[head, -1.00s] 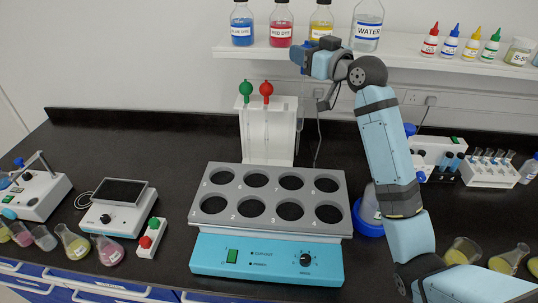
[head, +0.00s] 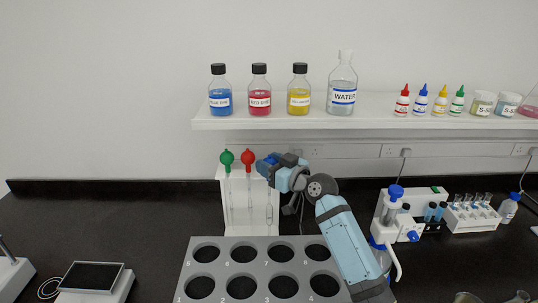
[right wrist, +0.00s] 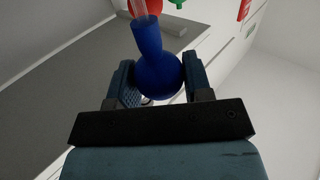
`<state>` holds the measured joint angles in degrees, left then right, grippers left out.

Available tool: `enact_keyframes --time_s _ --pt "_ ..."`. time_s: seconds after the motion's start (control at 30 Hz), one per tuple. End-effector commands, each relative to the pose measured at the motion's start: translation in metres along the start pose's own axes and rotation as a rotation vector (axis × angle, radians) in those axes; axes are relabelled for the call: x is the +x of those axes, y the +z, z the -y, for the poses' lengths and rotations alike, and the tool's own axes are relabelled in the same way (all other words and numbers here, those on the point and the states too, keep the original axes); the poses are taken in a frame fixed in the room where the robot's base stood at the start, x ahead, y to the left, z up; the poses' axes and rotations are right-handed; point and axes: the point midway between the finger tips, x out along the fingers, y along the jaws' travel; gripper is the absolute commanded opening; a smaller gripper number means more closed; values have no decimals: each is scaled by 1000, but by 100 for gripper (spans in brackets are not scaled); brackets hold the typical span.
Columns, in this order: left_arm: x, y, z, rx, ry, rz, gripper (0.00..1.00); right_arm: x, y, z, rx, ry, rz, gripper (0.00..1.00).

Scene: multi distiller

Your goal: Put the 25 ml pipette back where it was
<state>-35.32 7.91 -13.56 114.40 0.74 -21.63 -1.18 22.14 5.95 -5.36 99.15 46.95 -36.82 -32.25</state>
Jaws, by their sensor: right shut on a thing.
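The pipette with a blue bulb (right wrist: 158,75) is held between the fingers of my right gripper (right wrist: 160,88) in the right wrist view. Its clear glass tube (right wrist: 145,10) runs out of the top of that view. In the head view my right gripper (head: 268,165) is at the upper right of the white pipette rack (head: 235,205), just right of the red bulb. A thin tube hangs below it in front of the rack; whether it is seated in a slot cannot be told. My left gripper is not in view.
The rack also holds a pipette with a green bulb (head: 227,158) and one with a red bulb (head: 248,158). A grey block with round holes (head: 262,262) stands in front. A shelf (head: 375,109) with bottles is above. A blue-and-white dispenser (head: 393,210) stands right of my arm.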

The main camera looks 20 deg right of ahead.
Motion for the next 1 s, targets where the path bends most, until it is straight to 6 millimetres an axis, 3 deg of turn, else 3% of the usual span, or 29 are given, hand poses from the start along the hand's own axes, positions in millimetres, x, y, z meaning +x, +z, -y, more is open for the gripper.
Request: enact_keyframes --time_s 0.6,0.73,1.0 --pt "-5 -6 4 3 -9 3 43 58 2 -58 1 0 0 38" --pt "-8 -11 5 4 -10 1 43 57 15 -56 3 0 1 38" --pt "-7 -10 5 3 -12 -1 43 56 17 -57 0 0 -1 38"
